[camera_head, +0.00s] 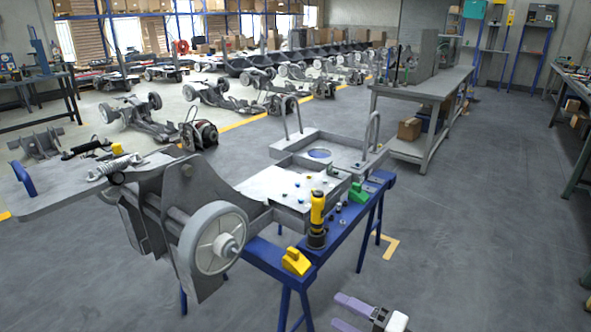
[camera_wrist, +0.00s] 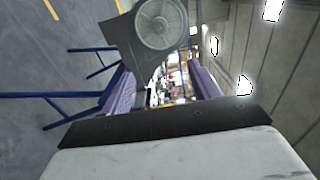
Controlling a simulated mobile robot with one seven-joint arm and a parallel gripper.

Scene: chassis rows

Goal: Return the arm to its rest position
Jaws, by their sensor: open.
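My gripper (camera_head: 338,311) shows at the bottom edge of the head view, right of the blue stand's front legs. Its two pale purple fingers point left and are apart, with nothing between them that I can see. In the wrist view my gripper (camera_wrist: 161,80) also shows both fingers spread. Through the gap between them lies a cluttered background, too small to make out. Most of my arm is out of view.
A grey chassis with a wheel (camera_head: 212,237) rests on a blue stand (camera_head: 337,237). On the stand are a yellow-and-black tool (camera_head: 317,222), a yellow block (camera_head: 296,261) and a green block (camera_head: 358,192). A workbench (camera_head: 425,83) stands behind. The floor (camera_head: 480,220) at right is clear.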

